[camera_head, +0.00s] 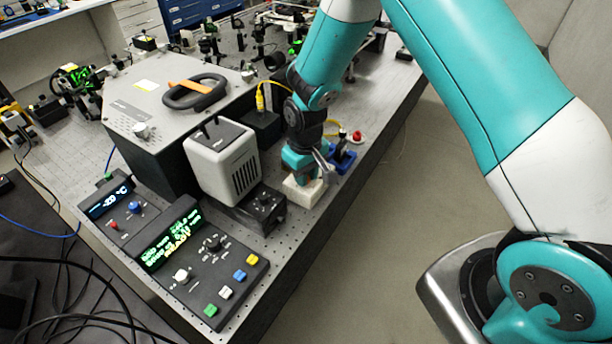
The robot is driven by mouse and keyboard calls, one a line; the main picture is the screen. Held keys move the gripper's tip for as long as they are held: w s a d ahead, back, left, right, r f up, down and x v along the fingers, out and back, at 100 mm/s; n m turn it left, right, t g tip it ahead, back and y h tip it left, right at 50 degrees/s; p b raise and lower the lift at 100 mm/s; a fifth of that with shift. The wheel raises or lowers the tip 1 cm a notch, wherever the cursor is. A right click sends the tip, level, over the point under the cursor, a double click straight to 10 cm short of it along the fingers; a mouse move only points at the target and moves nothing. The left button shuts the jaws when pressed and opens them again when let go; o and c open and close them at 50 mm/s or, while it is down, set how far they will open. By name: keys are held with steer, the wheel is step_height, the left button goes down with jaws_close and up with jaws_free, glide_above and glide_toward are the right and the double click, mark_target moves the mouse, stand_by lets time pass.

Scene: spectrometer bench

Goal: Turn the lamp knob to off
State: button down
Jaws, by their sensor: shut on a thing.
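A pale grey vented housing (222,165), which looks like the lamp housing, stands near the middle of the bench. A small black box (258,210) with a dark knob (265,199) on top sits at its right foot. I cannot read a label on that knob. My gripper (304,180) points down at a white block (303,194) on the bench edge, to the right of the black box and apart from its knob. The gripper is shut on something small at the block. The fingers and wrist hide what it is.
A console (195,257) with a green display, a dark dial, a white knob and coloured buttons lies at the front. A large grey-topped instrument (165,100) stands behind. A blue holder (342,157) stands right of my gripper. Black cables (75,280) lie at left.

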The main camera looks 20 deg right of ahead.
steer(key=shift+w+r+n, duration=0.1)
steer(key=shift+n, duration=0.3)
steer(key=c, duration=1)
jaws_free()
step_height(320, 180, up, 17)
steer(key=b, duration=0.4)
steer(key=shift+r, duration=0.2)
steer(key=s+a+r+n+y, duration=0.1)
steer(key=s+r, duration=0.1)
steer(key=s, duration=0.6)
steer(key=s+a+r+y, duration=0.1)
steer(key=s+a, duration=0.1)
steer(key=s, duration=0.6)
steer(key=s+a+r+n+y, duration=0.1)
steer(key=s+r+y, duration=0.1)
steer(key=s, duration=0.6)
steer(key=shift+s+a+r+n, duration=0.25)
steer(key=shift+s+r+n, duration=0.05)
steer(key=shift+s+r, duration=0.1)
